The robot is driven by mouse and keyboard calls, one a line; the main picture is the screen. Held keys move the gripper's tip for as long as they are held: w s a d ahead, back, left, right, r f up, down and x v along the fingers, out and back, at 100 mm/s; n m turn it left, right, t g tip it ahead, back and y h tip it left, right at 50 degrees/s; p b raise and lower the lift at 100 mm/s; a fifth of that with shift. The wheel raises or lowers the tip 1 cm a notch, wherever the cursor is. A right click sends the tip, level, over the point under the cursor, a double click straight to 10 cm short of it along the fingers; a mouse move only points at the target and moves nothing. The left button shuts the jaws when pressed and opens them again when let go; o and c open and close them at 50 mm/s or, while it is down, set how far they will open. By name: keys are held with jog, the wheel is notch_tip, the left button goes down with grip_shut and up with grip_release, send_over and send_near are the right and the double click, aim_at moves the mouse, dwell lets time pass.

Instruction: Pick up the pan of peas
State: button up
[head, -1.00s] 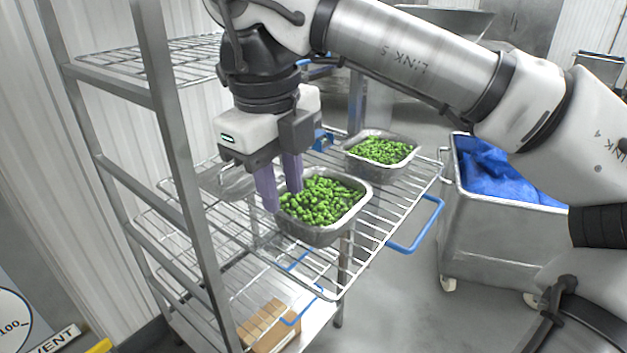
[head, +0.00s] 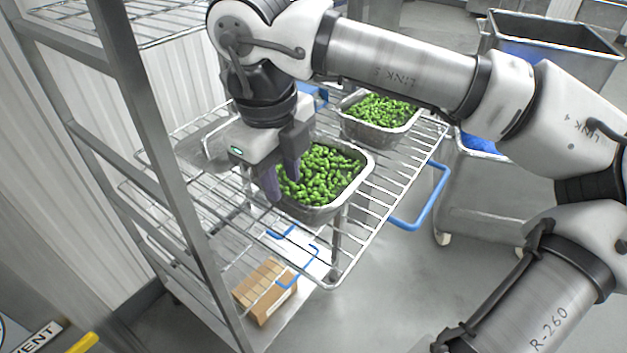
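The near pan of peas (head: 318,213) is a grey metal tray with a pale rim, filled with green peas (head: 325,175). It stands on the pulled-out wire shelf. A second pan of peas (head: 352,130) stands behind it on the same shelf. My gripper (head: 282,188) points down at the left side of the near pan. Its two purple fingers are apart, one at the pan's left wall and the other over the peas. The rim between them is partly hidden, and I cannot tell whether the fingers touch it.
The wire shelf (head: 372,238) belongs to a metal rack, whose upright post (head: 150,130) stands at the left. A blue handle (head: 425,205) sticks out at the right. A cardboard box (head: 265,290) lies below. A grey bin (head: 550,45) and a wheeled cart (head: 480,195) stand at the right.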

aim_at(284, 198)
jog(key=shift+w+f+p, duration=0.2)
jog(key=shift+f+p, duration=0.7)
jog(key=shift+f, duration=1.75)
grip_shut()
jog(key=shift+r, duration=0.1)
